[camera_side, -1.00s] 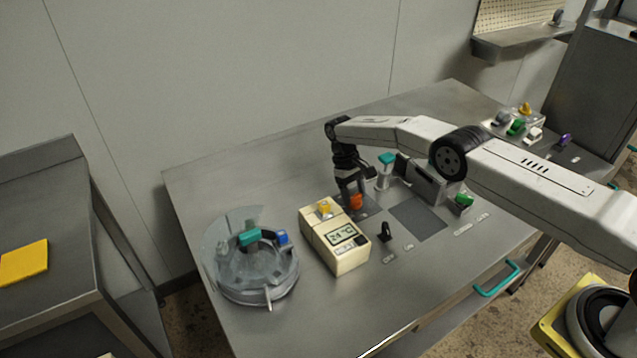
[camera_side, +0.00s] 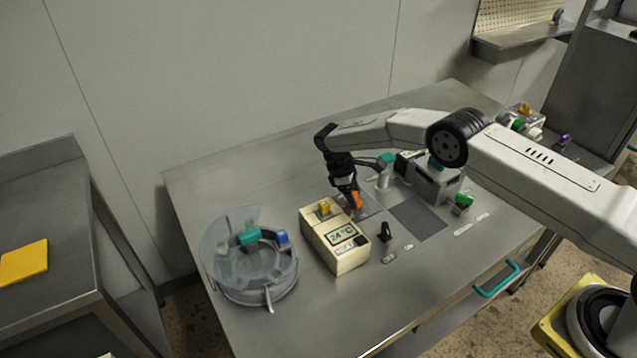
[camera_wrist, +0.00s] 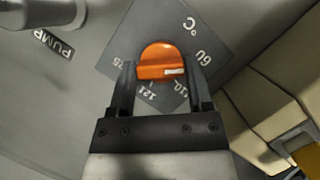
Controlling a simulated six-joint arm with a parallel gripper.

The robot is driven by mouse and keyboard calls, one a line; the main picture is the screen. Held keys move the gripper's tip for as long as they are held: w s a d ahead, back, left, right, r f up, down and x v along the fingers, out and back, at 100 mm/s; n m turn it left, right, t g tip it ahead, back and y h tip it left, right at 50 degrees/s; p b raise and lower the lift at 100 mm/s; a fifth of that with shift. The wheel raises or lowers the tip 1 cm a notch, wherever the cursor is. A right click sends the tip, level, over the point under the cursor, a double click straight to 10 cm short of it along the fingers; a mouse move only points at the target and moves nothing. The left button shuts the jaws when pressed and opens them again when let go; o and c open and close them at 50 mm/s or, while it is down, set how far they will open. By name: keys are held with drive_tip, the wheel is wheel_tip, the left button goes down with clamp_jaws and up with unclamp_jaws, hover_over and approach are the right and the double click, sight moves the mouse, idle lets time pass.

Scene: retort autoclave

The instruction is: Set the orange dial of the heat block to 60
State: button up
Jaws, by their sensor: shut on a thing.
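The orange dial (camera_wrist: 155,58) sits on a dark grey scale plate (camera_wrist: 170,22), marked °C, with 60 and other numbers around it. Its white pointer line faces right in the wrist view, between the 60 and the 110, closer to the 60. My gripper (camera_wrist: 158,72) is shut on the dial, one finger on each side. In the side view the dial (camera_side: 356,200) shows beside the gripper (camera_side: 352,203), which leans over it. The cream heat block (camera_side: 345,255) stands next to the plate; its display reads 24 °C.
A clear round vessel (camera_side: 222,275) with teal and blue parts stands left of the heat block. A black knob (camera_side: 385,232) and a green knob (camera_side: 464,199) are to the right. A grey box (camera_side: 432,184) stands behind. The front of the bench is clear.

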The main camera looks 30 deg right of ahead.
idle(0.3)
drive_tip(key=o, duration=1.3)
drive_tip(key=shift+r, duration=0.1)
drive_tip(key=shift+v, duration=3.8)
